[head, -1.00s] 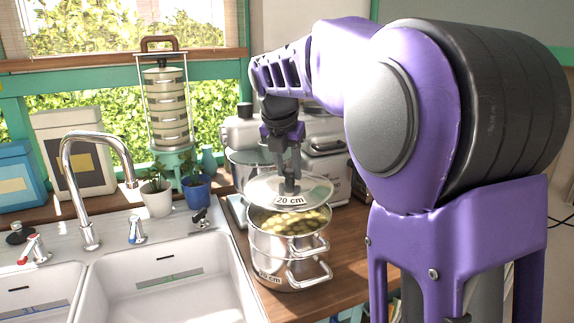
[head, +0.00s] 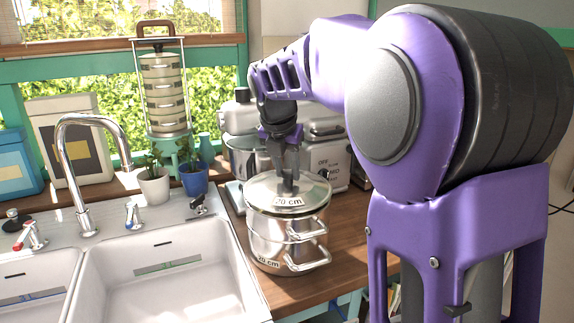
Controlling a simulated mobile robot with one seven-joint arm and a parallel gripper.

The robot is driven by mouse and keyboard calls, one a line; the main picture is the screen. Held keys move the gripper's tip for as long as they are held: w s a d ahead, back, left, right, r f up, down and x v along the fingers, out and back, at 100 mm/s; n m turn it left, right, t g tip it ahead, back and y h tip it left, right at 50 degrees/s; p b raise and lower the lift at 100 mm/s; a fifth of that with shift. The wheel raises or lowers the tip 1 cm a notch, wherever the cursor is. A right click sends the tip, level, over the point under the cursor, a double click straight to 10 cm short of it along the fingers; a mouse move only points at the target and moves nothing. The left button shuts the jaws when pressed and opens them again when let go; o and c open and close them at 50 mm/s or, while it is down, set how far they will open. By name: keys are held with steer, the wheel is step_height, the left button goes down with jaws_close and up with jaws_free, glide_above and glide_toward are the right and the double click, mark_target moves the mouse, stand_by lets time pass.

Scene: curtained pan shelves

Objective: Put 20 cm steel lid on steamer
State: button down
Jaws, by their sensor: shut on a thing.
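The steel lid (head: 313,193), labelled "20 cm", lies level across the top of the steamer (head: 262,231) and covers its opening. The steamer is a stacked steel pot with side handles, and a "20 cm" label shows low on its front. It stands on the wooden counter right of the sink. My gripper (head: 288,186) points down from above and is shut on the lid's dark knob. The fingertips are small in this view. The food inside the steamer is hidden under the lid.
Potted plants (head: 194,180) stand behind the sink. Some wooden counter (head: 340,245) is clear at right.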

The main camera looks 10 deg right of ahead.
steer(key=shift+f, duration=0.7)
stand_by(0.6)
steer(key=shift+c, duration=2.3)
jaws_free()
steer(key=p+v, duration=0.2)
steer(key=v, duration=1.5)
steer(key=shift+r, duration=0.15)
steer(key=shift+s, duration=0.1)
